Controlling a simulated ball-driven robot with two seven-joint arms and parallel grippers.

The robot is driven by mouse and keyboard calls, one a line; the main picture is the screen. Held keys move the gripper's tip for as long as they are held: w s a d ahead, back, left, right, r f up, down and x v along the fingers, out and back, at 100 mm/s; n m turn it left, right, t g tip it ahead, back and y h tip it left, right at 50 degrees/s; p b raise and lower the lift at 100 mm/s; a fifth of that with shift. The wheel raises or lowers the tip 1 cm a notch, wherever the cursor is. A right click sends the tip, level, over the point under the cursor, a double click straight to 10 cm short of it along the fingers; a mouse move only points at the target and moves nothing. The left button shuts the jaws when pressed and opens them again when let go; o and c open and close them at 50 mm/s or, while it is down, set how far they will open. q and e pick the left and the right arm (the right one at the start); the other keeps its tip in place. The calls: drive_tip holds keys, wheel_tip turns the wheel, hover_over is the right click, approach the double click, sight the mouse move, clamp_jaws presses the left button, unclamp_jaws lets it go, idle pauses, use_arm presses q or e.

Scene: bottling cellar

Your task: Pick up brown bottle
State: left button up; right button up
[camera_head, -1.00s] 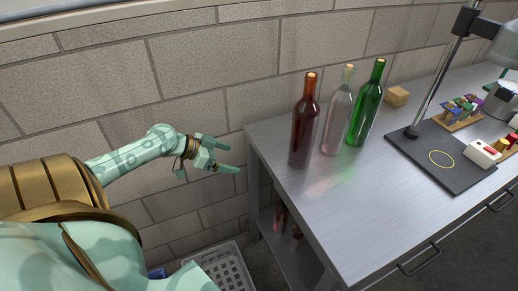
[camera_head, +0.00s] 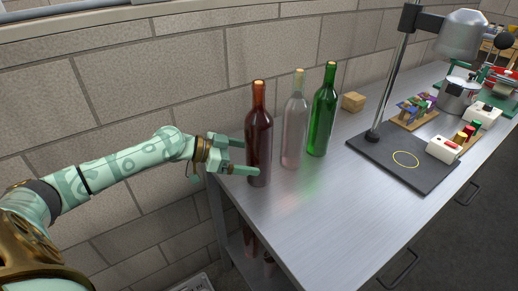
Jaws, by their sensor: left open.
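The brown bottle (camera_head: 260,140) stands upright near the left end of the metal table (camera_head: 320,220). It is dark reddish-brown with a tan cork. My left gripper (camera_head: 248,157) comes in from the left at the bottle's left side. Its two fingers are spread, and nothing is held between them. The fingertips overlap the bottle's left edge in the picture; I cannot tell if they touch it. My right gripper is not in view.
A clear bottle (camera_head: 295,125) and a green bottle (camera_head: 322,110) stand close to the right of the brown one. A wooden block (camera_head: 353,102) lies behind. A dark stand base (camera_head: 405,165) is further right. The block wall (camera_head: 110,90) runs behind the table. The table's front is clear.

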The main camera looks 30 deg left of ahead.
sight(259, 160)
use_arm(q)
drive_tip(key=x, duration=0.4)
drive_tip(key=shift+d+f, duration=0.1)
drive_tip(key=shift+d, duration=0.05)
clamp_jaws()
drive_tip(key=shift+w, duration=0.1)
drive_tip(key=shift+r, duration=0.25)
